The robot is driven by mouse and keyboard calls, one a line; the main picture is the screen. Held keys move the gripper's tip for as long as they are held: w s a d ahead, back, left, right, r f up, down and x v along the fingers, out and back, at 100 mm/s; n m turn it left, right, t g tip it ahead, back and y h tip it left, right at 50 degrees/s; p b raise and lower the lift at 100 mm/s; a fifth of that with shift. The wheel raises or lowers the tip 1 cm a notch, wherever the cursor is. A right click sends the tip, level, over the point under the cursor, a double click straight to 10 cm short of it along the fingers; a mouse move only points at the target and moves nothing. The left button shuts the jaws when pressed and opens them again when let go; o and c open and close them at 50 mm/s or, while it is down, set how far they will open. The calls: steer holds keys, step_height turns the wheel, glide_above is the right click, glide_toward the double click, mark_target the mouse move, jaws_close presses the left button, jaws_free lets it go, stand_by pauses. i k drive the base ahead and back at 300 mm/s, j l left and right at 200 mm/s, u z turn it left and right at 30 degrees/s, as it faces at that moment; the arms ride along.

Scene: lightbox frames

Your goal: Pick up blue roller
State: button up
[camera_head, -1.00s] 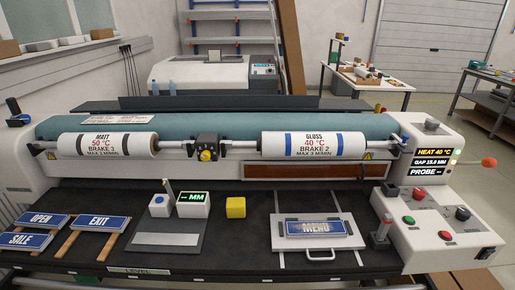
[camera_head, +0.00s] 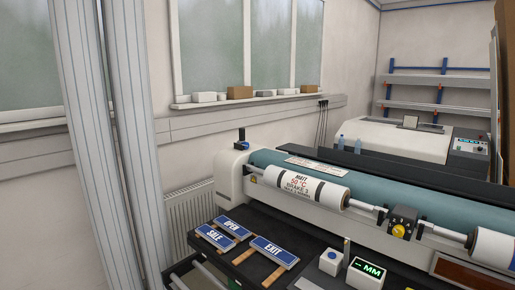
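No separate blue roller that can be picked up is clear in this view. A long teal-blue roller (camera_head: 400,193) lies along the top of the white laminating machine. In front of it is a white film roll (camera_head: 310,188) marked MATT, and a second white roll (camera_head: 494,249) is cut off at the right edge. A small dark and blue part (camera_head: 241,139) stands on the machine's left end; I cannot tell what it is. My gripper is not in view.
Blue OPEN (camera_head: 232,227), SALE (camera_head: 215,236) and EXIT (camera_head: 274,252) signs lie on the dark bench at the front. Pale ribbed upright panels (camera_head: 110,150) stand at the left.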

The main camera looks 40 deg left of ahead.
mark_target(241, 138)
steer(key=u, duration=1.2)
